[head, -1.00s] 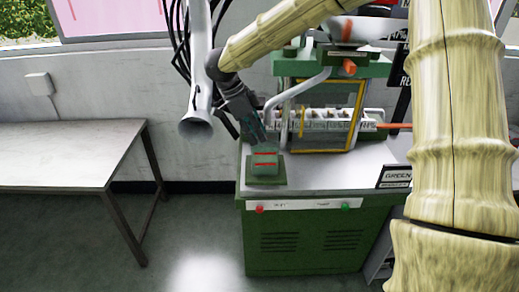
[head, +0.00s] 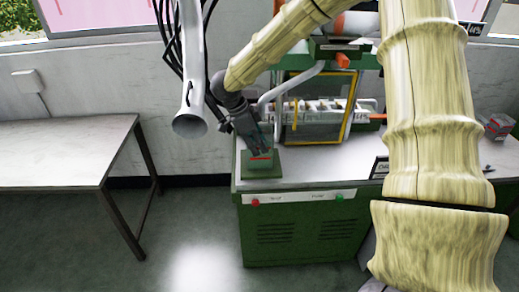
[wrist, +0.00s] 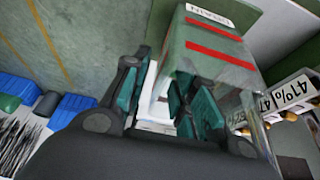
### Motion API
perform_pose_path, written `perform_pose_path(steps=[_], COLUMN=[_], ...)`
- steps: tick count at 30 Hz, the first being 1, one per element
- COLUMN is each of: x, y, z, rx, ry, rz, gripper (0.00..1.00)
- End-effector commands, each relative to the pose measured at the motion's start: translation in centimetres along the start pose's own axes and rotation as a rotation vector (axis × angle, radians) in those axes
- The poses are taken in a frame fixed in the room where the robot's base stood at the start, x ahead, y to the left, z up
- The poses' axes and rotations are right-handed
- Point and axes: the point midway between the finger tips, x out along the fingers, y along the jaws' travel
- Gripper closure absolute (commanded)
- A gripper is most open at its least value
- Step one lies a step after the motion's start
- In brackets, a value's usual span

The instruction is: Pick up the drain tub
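The drain tub looks to be the see-through greenish tub with red stripes (head: 262,167) on the front left corner of the green machine's top. In the wrist view the tub (wrist: 215,55) fills the upper middle, with two red bands and a white label. My gripper (head: 258,149) is over the tub's upper part and hides some of it. In the wrist view my gripper's teal-padded fingers (wrist: 163,100) are apart, with the tub's near edge between them. A gap shows beside the left finger. I cannot tell whether the right finger touches the tub.
The machine's yellow-framed guard (head: 320,108) and a row of parts on a white rail stand right behind the tub. Blue bins (wrist: 75,108) and thin dark pieces show at left in the wrist view. A bare table (head: 60,150) stands at left, with open floor between.

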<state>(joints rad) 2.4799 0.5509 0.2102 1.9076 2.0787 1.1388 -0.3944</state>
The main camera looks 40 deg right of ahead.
Motion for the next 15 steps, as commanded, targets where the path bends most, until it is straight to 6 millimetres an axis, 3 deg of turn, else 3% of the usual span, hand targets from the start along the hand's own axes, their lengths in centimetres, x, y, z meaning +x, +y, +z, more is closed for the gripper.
perform_pose_path(steps=[6,14,15], x=[1.9,2.1,2.1], y=[0.0,0.0,0.0], z=[0.1,0.1,0.1], rx=[-0.002,-0.002,-0.002], ry=[-0.001,-0.001,-0.001], rz=[0.000,-0.001,-0.001], gripper=[0.72,0.72,0.78])
